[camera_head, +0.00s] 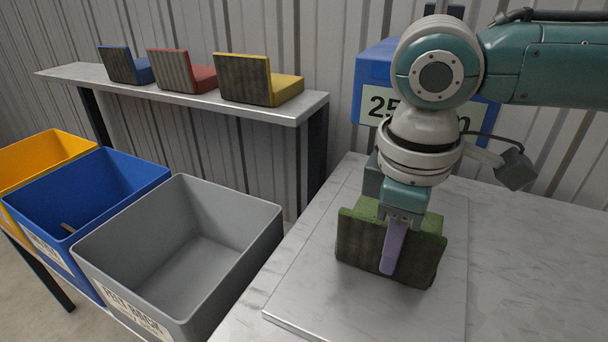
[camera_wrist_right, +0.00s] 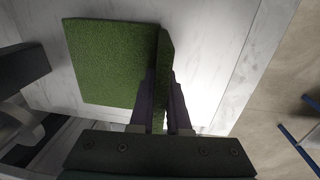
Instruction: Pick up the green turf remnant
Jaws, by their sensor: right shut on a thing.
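The green turf remnant (camera_head: 420,250) is an L-shaped piece with a dark upright face, on the marbled plate on the table at the right of the head view. In the right wrist view its green turf (camera_wrist_right: 108,62) spreads to the left, with its upright part between the fingers. My right gripper (camera_head: 391,262) is shut on that upright part, with one purple finger on its near face. I cannot tell whether the turf touches the plate or is slightly above it. My left gripper is not in view.
Grey (camera_head: 240,208), blue (camera_head: 135,178) and yellow (camera_head: 45,150) bins stand at the left. A shelf (camera_head: 290,108) behind holds blue (camera_head: 122,66), red (camera_head: 182,72) and yellow (camera_head: 258,82) L-shaped pieces. A blue box with a number panel (camera_head: 376,106) stands behind my right arm.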

